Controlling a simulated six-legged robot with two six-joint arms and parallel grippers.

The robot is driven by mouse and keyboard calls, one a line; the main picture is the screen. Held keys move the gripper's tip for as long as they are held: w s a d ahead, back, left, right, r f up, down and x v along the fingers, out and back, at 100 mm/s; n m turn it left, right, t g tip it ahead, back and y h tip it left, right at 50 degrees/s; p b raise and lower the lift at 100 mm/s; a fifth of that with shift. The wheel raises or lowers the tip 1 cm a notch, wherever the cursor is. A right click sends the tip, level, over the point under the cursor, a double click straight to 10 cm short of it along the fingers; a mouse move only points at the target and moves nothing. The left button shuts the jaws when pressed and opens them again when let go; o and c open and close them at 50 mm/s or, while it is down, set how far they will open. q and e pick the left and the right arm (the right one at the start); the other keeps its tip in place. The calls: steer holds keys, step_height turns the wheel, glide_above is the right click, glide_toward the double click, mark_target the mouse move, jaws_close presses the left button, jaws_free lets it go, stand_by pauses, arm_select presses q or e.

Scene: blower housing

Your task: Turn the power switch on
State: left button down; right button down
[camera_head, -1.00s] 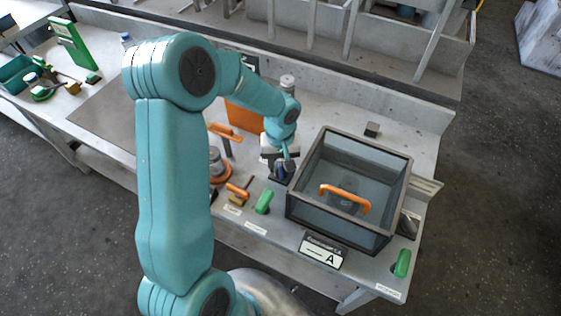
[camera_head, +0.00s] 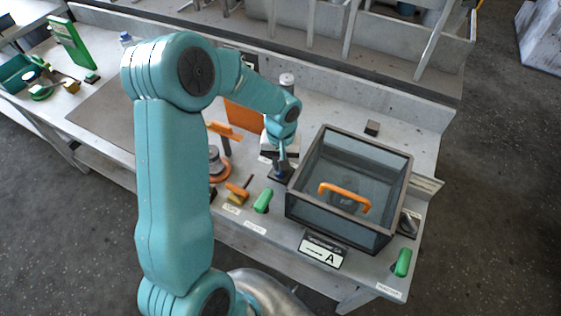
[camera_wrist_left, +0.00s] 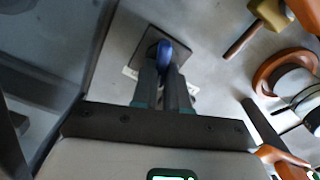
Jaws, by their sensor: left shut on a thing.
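The power switch appears as a blue lever (camera_wrist_left: 166,47) on a dark square base plate (camera_wrist_left: 147,44) in the left wrist view. My left gripper (camera_wrist_left: 165,62) is shut on the blue lever, with one dark finger on each side of it. In the head view the left gripper (camera_head: 281,168) is low at the bench, just left of the clear-walled box, and its fingers partly hide the switch. Which position the lever stands in cannot be told. My right gripper is not in view.
The box (camera_head: 295,213) with an orange handle (camera_head: 345,196) stands close to the right of the gripper. Green handles (camera_head: 263,201) and (camera_head: 403,262) sit near the front edge. An orange upright panel (camera_head: 243,116) stands behind my arm. A sign marked A (camera_head: 322,253) is at the front.

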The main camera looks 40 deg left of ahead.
arm_select(q)
steer(key=m+b, duration=0.1)
steer(key=m, duration=0.3)
steer(key=shift+w+d, duration=0.1)
steer(key=shift+d, duration=0.05)
steer(key=m, duration=0.5)
steer(key=shift+d+r+m, duration=0.1)
steer(key=shift+d+m, duration=0.05)
steer(key=shift+m, duration=0.25)
steer(key=c, duration=1.1)
jaws_free()
steer(key=shift+c, duration=0.2)
step_height(320, 180, up, 16)
steer(key=shift+r, duration=0.2)
